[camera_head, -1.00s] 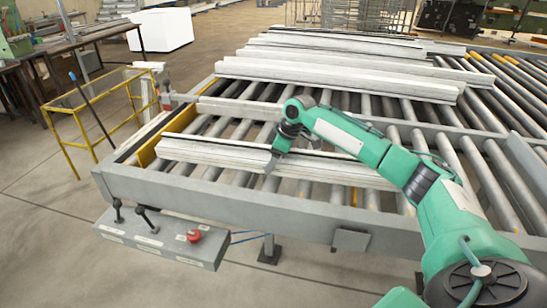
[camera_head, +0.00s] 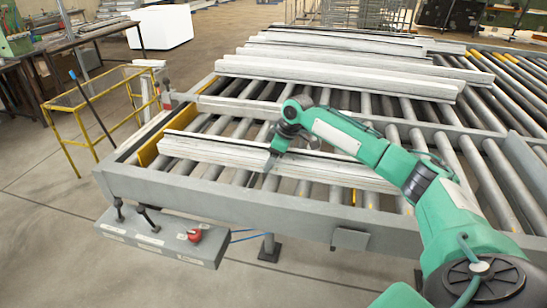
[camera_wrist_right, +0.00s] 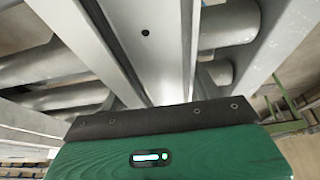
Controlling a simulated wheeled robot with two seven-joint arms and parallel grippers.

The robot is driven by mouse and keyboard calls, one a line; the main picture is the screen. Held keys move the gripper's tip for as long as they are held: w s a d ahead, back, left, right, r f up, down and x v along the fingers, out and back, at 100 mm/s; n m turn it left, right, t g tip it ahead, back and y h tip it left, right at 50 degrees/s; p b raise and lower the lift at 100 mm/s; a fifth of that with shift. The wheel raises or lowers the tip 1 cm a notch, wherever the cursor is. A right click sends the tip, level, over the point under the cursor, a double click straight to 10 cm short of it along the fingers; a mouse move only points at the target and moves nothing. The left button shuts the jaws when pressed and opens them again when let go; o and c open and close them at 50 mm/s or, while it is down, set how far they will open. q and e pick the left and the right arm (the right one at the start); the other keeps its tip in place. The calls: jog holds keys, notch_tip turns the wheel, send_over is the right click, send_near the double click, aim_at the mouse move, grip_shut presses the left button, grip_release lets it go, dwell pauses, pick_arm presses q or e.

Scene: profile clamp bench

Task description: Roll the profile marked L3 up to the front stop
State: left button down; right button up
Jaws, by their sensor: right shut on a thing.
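A long pale metal profile (camera_head: 215,149) lies across the rollers near the front of the conveyor, its left end close to a yellow strip (camera_head: 152,150). No L3 mark is readable on it. My right gripper (camera_head: 272,156) is shut on this profile near its middle; the arm covers part of the profile to the right. In the right wrist view, the profile (camera_wrist_right: 150,50) runs away from the dark edge of my gripper (camera_wrist_right: 160,120), with rollers below it. I cannot tell which part is the front stop. My left gripper is not in view.
The grey front rail (camera_head: 240,208) borders the rollers, with bare rollers between it and the profile. Several more profiles (camera_head: 335,77) lie farther back beyond a cross rail (camera_head: 235,108). A control box (camera_head: 160,238) with levers and a red knob hangs at the front left.

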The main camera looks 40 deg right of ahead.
aim_at(263, 155)
jog(key=shift+w+a+r+p, duration=0.1)
jog(key=shift+w+a+p, duration=0.75)
jog(key=shift+w+a, duration=0.3)
jog(key=o, duration=1.8)
jog(key=shift+d, duration=0.1)
